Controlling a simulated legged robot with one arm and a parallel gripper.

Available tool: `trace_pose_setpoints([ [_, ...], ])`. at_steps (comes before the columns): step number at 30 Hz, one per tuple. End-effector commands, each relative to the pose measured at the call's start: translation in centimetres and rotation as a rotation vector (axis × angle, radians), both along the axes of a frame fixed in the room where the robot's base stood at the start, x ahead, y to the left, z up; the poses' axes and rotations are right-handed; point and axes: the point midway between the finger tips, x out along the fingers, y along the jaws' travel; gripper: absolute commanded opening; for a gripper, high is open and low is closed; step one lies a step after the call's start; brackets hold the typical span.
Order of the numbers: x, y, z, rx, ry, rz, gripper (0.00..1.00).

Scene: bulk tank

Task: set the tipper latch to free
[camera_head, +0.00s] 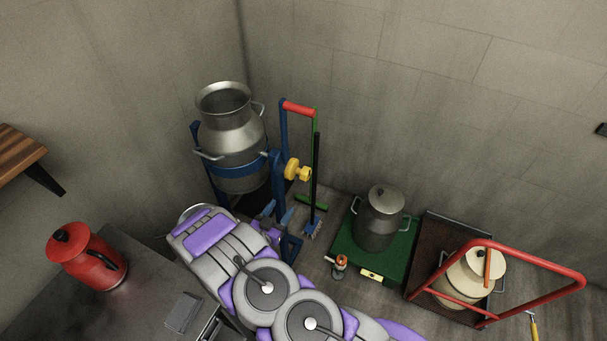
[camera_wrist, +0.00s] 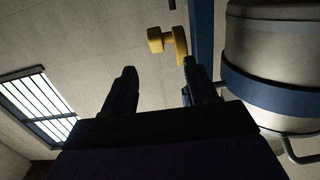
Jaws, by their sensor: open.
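The tipper is a blue frame (camera_head: 277,190) that holds a steel churn (camera_head: 235,150) upright in a blue band, in the corner of the room. A yellow latch (camera_head: 297,170) sits on the frame's right post, below a red-gripped lever (camera_head: 298,108). In the wrist view the yellow latch (camera_wrist: 169,41) is above and beyond my fingertips, beside the blue post (camera_wrist: 201,40). The churn (camera_wrist: 280,60) fills the right side there. My gripper (camera_wrist: 158,82) is open and empty, apart from the latch. In the head view my gripper (camera_head: 273,217) is low in front of the tipper, partly hidden by my arm.
A red lidded can (camera_head: 85,258) stands on a dark counter at the lower left. A lidded churn (camera_head: 378,218) stands on a green platform (camera_head: 347,246). A red-handled trolley (camera_head: 525,259) carries a cream can (camera_head: 466,281) at right. A brush (camera_head: 314,190) stands right of the tipper.

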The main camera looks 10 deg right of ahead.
Motion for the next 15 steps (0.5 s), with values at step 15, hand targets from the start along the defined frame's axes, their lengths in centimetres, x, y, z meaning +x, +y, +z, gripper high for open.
trace_pose_setpoints([
  [15, 2.4, -3.0, 0.1, -0.054, -0.037, -0.011, 0.57],
])
